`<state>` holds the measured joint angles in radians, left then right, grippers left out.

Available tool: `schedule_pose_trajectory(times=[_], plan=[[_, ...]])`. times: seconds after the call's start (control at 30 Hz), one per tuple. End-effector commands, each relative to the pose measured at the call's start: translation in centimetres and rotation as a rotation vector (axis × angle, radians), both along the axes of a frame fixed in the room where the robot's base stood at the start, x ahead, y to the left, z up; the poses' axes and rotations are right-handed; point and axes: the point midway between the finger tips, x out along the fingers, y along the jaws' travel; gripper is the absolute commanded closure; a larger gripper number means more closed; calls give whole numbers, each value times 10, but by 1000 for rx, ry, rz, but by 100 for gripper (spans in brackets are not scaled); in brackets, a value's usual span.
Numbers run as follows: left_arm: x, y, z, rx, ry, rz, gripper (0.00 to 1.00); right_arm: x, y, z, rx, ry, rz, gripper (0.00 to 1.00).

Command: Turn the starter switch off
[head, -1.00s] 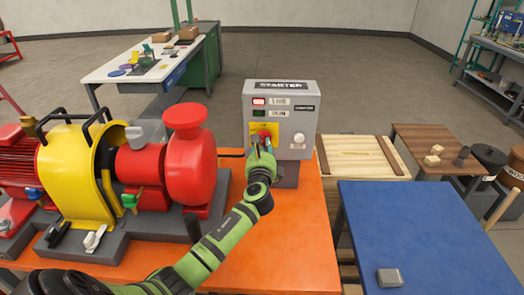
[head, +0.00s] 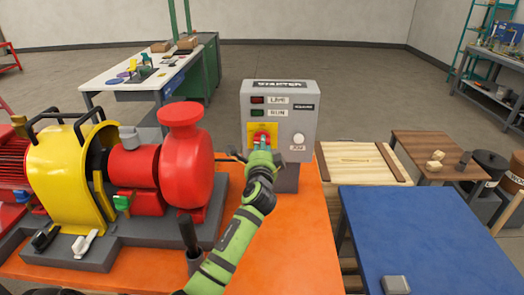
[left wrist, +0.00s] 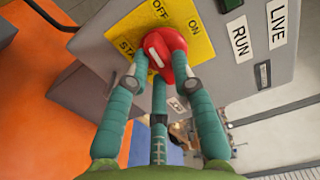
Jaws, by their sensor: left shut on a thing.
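The grey starter box (head: 296,165) stands on the orange bench. Its front has a yellow plate (head: 251,128) with a red rotary switch (head: 262,135). In the left wrist view, the red switch (left wrist: 168,52) sits between OFF, ON and START words on the yellow plate (left wrist: 190,45). A white mark on the knob lies on the side toward OFF and START; its exact pointing is hard to tell. My left gripper (head: 262,146) is shut on the switch, its green fingers (left wrist: 163,72) around the knob. The LIVE lamp (head: 257,100) and RUN lamp (head: 257,113) look dark.
A red and yellow pump set (head: 150,170) fills the left of the orange bench (head: 290,245). A dark upright handle (head: 188,235) stands near my left forearm. A white JOG button (head: 298,139) is right of the switch. A blue table (head: 430,235) is at right.

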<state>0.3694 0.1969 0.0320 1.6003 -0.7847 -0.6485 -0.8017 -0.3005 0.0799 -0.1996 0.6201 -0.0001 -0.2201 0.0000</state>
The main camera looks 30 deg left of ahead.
Motion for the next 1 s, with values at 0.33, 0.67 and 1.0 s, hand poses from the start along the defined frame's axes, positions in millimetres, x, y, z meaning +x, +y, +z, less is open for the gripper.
schedule_pose_trajectory(times=[0.33, 0.67, 1.0], plan=[[1, -1, 0, -88, -52, -1, 100, 0, 0, -6, 0, 0, 1, 60], [1, -1, 0, -97, -58, -1, 100, 0, 0, -6, 1, 0, 1, 60], [0, -1, 0, -95, -57, -1, 51, 0, 0, -6, 1, 0, 1, 60]])
